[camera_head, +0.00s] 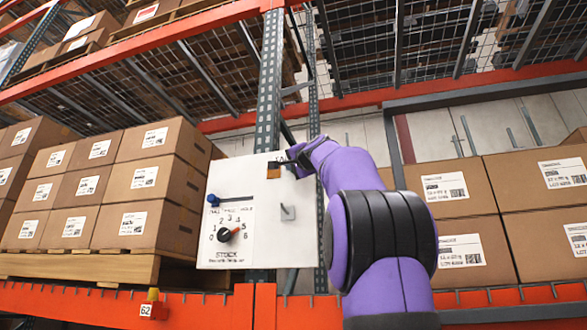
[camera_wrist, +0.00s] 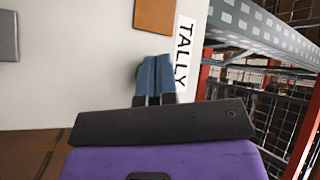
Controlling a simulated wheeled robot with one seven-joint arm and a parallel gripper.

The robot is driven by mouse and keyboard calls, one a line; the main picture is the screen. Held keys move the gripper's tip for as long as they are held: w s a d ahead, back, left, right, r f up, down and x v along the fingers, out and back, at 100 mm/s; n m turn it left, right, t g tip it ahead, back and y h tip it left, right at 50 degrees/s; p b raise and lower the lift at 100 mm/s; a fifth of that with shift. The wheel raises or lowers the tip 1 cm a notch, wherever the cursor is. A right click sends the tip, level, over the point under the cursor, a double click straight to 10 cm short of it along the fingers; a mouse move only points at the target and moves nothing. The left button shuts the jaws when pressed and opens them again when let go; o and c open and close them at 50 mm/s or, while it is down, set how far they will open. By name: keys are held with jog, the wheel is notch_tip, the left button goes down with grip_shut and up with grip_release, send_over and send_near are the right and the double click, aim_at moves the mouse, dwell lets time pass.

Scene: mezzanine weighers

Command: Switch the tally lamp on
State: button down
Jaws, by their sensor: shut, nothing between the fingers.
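A white control panel (camera_head: 222,180) is mounted on the rack upright. Near its top right it has a brown-orange square (camera_head: 273,172), which also shows in the wrist view (camera_wrist: 155,15). A "TALLY" label (camera_wrist: 184,52) runs along the panel's edge in the wrist view. My gripper (camera_head: 287,162) is at the panel's upper right corner. In the wrist view its blue fingers (camera_wrist: 155,75) are shut together, with nothing between them, over the white face beside the label. Whatever lies behind the fingertips is hidden, and I cannot tell whether they touch the panel. No lit lamp shows.
The panel also has a numbered dial (camera_head: 225,235), a blue knob (camera_head: 213,200) on a slot, and a grey plate with a lever (camera_head: 288,212). Stacked cartons (camera_head: 130,185) stand left and more cartons (camera_head: 455,190) right. An orange beam (camera_head: 200,308) crosses below.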

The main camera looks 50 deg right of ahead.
dwell(0.7)
jog(key=shift+w+d, duration=0.2)
jog(key=shift+d, duration=0.2)
jog(key=shift+s+a, duration=0.2)
jog(key=shift+a, duration=0.2)
dwell(0.3)
jog(key=shift+s+a, duration=0.4)
jog(key=shift+a, duration=0.5)
jog(key=shift+s+a, duration=0.35)
jog(key=shift+a, duration=0.6)
jog(key=shift+s+a, duration=0.4)
jog(key=shift+a, duration=0.5)
